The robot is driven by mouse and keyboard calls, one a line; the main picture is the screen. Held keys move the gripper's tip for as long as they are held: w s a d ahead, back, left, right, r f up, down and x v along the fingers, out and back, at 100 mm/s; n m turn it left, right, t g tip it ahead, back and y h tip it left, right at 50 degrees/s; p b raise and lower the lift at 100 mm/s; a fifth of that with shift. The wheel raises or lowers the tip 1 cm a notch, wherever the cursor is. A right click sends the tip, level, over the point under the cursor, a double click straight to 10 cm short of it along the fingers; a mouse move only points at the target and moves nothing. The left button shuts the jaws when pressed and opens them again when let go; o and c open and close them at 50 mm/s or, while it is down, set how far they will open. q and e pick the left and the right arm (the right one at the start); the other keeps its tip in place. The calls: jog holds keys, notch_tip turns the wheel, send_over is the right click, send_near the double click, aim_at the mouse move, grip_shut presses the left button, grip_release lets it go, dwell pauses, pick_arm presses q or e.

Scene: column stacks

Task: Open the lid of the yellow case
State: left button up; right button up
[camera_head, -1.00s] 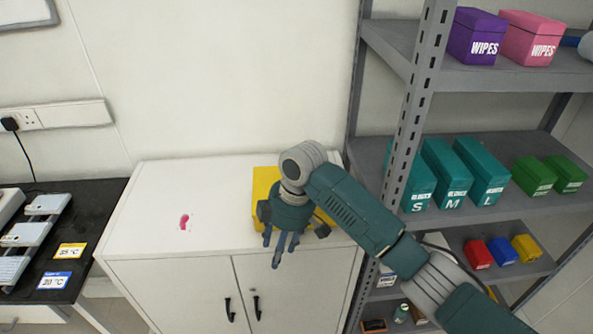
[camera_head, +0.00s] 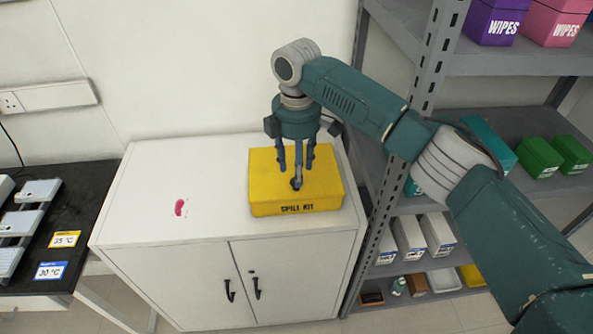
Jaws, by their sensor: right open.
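A yellow case (camera_head: 322,190) marked "SPILL KIT" on its front stands on top of the white cabinet (camera_head: 135,211), at the right end. Its lid looks closed. My right gripper (camera_head: 297,178) points down over the middle of the case, open, with its fingers spread. The fingertips look at or just above a small dark part on the lid; whether they touch it I cannot tell. The fingers partly hide the lid's middle. My left gripper is not in view.
A pink patch (camera_head: 180,207) lies on the bare left part of the cabinet top. A grey shelf rack (camera_head: 410,110) with boxes stands close to the right, behind my right arm. A black bench (camera_head: 85,225) is at the left.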

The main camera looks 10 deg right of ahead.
notch_tip(320, 180, down, 2)
jog(key=shift+f, duration=0.1)
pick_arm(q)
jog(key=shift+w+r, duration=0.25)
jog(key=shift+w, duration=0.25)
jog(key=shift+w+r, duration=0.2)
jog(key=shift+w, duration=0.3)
pick_arm(e)
jog(key=shift+f, duration=0.4)
jog(key=shift+c, duration=0.6)
grip_shut()
pick_arm(q)
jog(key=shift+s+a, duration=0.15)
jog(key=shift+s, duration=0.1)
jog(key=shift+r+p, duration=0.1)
jog(key=shift+p, duration=0.25)
pick_arm(e)
jog(key=shift+r, duration=0.15)
